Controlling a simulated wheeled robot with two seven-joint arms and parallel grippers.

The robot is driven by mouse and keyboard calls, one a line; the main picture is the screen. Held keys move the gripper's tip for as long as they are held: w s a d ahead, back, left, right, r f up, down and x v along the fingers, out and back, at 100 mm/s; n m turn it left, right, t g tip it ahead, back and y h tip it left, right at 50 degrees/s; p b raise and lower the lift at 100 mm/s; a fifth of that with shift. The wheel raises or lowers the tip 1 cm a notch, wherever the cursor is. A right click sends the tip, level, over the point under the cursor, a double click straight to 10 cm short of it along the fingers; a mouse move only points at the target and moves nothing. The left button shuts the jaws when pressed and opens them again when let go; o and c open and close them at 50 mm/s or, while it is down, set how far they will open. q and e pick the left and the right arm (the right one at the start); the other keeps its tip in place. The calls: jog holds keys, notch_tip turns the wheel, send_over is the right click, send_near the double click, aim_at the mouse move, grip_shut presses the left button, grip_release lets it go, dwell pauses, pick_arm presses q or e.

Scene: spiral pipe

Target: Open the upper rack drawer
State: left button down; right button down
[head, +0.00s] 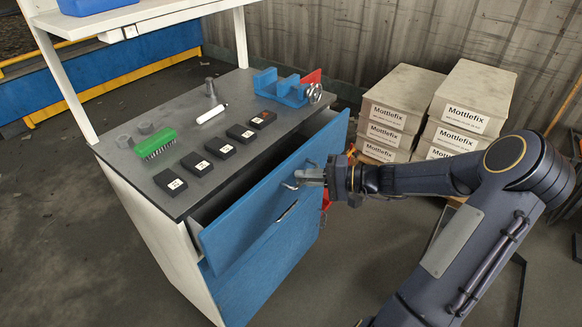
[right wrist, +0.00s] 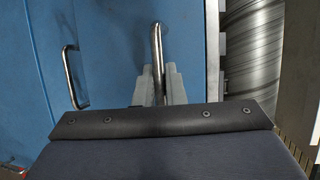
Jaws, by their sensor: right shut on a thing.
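The upper rack drawer (head: 255,198) has a blue front and stands pulled out from the grey-topped rack. A dark gap shows between its front and the worktop edge. My right gripper (head: 308,177) is shut on the drawer's metal bar handle (head: 291,186). In the right wrist view the handle (right wrist: 156,45) runs between the fingers (right wrist: 158,84), against the blue front. A second bar handle (right wrist: 72,75) shows to the left there, apart from the gripper. The drawer's inside is mostly hidden. My left gripper is not in view.
The worktop (head: 222,112) holds a green brush (head: 155,141), several black boxes (head: 196,163), a white marker (head: 212,113) and a blue vise (head: 285,90). Stacked Mottlefix boxes (head: 468,100) stand behind my right arm.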

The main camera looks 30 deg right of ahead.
jog(key=s+d+p, duration=0.2)
jog(key=s+d, duration=0.2)
jog(key=s, duration=0.5)
jog(key=s+d+p, duration=0.2)
jog(key=s+d, duration=0.2)
jog(key=s, duration=0.6)
jog(key=shift+s, duration=0.25)
jog(key=c, duration=1.5)
grip_release()
jog(key=shift+d, duration=0.1)
jog(key=p+v, duration=0.1)
jog(key=v, duration=0.6)
jog(key=shift+s+d+r, duration=0.15)
jog(key=shift+s+d, duration=0.05)
jog(key=shift+d, duration=0.05)
